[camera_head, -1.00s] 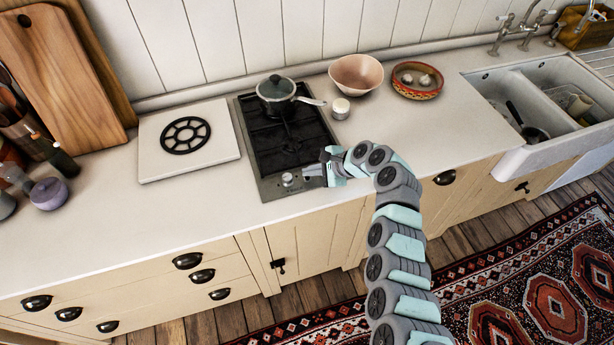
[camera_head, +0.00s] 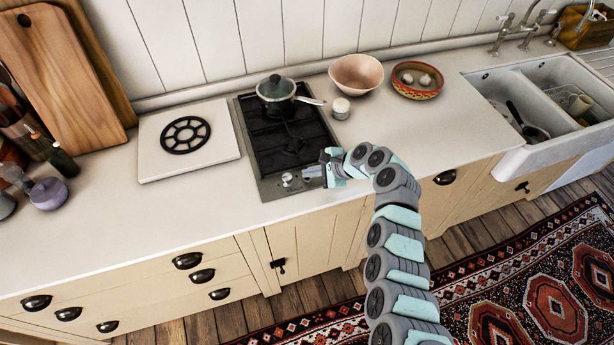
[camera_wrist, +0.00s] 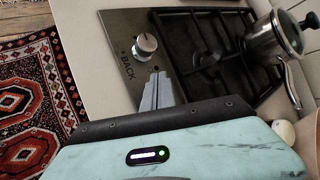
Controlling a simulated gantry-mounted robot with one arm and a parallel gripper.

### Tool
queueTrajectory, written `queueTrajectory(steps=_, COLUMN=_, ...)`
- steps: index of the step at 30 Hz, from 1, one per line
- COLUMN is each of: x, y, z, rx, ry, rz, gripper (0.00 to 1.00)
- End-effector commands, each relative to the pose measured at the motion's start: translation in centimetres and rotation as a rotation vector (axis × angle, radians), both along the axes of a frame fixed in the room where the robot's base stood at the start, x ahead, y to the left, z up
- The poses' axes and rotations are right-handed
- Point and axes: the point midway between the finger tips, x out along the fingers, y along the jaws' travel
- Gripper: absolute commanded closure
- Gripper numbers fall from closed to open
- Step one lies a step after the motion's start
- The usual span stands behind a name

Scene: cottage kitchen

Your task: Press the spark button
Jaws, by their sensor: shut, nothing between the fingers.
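The hob (camera_head: 263,150) is set in the counter, with a steel control panel along its front edge. A silver knob (camera_head: 288,178) stands on that panel; it also shows in the wrist view (camera_wrist: 146,43), beside the printed word BACK. My gripper (camera_head: 306,172) is over the panel just right of the knob in the head view. In the wrist view its fingers (camera_wrist: 157,84) are together and empty, close to the panel and apart from the knob. I cannot make out the spark button; the fingers and gripper body hide part of the panel. Whether the fingertips touch the panel, I cannot tell.
A lidded pot (camera_head: 276,91) stands on the rear of the hob, its handle pointing right. A small white jar (camera_head: 340,108), a pink bowl (camera_head: 356,73) and a patterned dish (camera_head: 417,80) stand right of it. The counter left of the hob's front is clear.

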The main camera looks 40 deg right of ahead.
Motion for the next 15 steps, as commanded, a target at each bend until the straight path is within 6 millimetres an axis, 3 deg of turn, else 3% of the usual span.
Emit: queueTrajectory(steps=15, x=-0.06, y=-0.07, z=0.25, rx=0.000, ry=0.001, rz=-0.001, gripper=1.00)
